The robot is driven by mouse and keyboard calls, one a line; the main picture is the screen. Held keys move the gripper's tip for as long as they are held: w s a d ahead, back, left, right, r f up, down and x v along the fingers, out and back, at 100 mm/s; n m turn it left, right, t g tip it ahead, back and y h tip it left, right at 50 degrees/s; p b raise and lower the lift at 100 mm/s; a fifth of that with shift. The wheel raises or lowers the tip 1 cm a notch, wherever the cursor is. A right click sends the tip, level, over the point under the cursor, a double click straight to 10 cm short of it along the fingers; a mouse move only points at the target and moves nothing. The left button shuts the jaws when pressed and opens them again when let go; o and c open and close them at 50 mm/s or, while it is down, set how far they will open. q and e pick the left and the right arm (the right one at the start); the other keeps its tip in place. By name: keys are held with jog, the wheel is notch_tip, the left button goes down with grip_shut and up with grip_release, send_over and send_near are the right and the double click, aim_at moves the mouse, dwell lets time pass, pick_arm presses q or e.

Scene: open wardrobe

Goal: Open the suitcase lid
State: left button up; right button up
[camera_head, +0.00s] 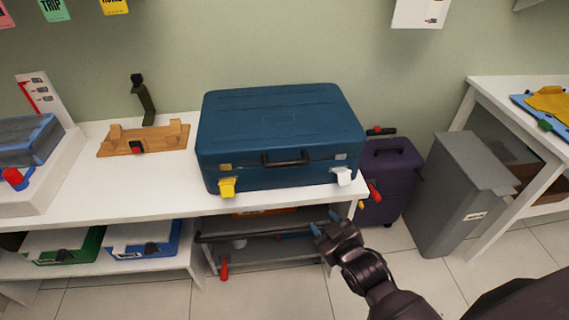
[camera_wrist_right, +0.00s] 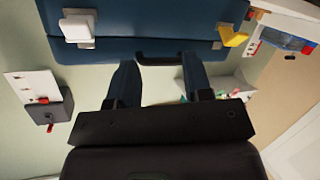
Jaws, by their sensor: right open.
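The blue suitcase (camera_head: 283,125) lies flat and shut on the white table, with its black handle (camera_head: 285,159) on the front. A yellow latch (camera_head: 227,187) hangs at its front left and a white latch (camera_head: 344,176) at its front right. My right gripper (camera_head: 324,222) is open and empty, below and in front of the suitcase's right end, apart from it. In the right wrist view, the suitcase (camera_wrist_right: 145,17) fills the top, with the handle (camera_wrist_right: 168,57) beyond the open fingers (camera_wrist_right: 160,82). My left gripper is not in view.
The white table (camera_head: 100,187) also holds a wooden stand (camera_head: 145,138). A lower shelf (camera_head: 75,265) holds green and blue cases. A purple suitcase (camera_head: 391,180) and a grey bin (camera_head: 462,190) stand on the floor at right. Floor in front is clear.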

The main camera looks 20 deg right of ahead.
aim_at(285, 164)
jog(key=w+a+r+n+t+y, duration=0.1)
jog(key=w+r+n, duration=0.1)
jog(key=w+n, duration=0.3)
jog(key=w+a+r+n+t, duration=0.1)
jog(key=w+r+n+t, duration=0.1)
jog(key=w+n, duration=0.4)
jog(key=w+a+r+n+t+y+b, duration=0.1)
jog(key=w+r+n+t, duration=0.1)
jog(key=w+n, duration=0.3)
jog(key=shift+w+a+r+n+y, duration=0.15)
jog(key=shift+w+a+n+y, duration=0.2)
jog(key=shift+w, duration=0.4)
grip_shut()
